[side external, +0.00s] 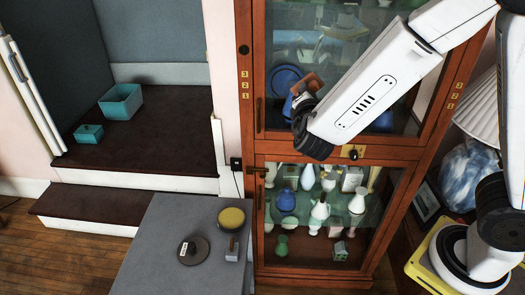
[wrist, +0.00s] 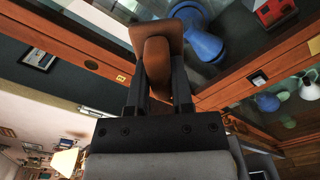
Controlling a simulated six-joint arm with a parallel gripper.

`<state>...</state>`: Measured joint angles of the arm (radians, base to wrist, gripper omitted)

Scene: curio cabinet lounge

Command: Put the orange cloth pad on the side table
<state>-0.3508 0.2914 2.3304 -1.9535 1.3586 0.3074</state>
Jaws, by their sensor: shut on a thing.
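The orange cloth pad (wrist: 157,48), orange-brown and bent, is between the fingers of my gripper (wrist: 158,85), which is shut on it. In the side external view the pad (side external: 311,82) shows at the end of my arm, in front of the cabinet's upper glass door. My gripper (side external: 301,100) is partly hidden there by my wrist. A low grey-topped table (side external: 150,262) stands at the front, below and left of my gripper. I cannot tell for sure that it is the side table. The pad is well above it and apart from it.
On the grey table are a dark round object (side external: 193,251) and a yellow-topped object (side external: 231,218); its left front is bare. The wooden glass-door cabinet (side external: 258,100) holds vases. Teal boxes (side external: 121,102) sit on a dark step. A lamp (side external: 468,172) stands right.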

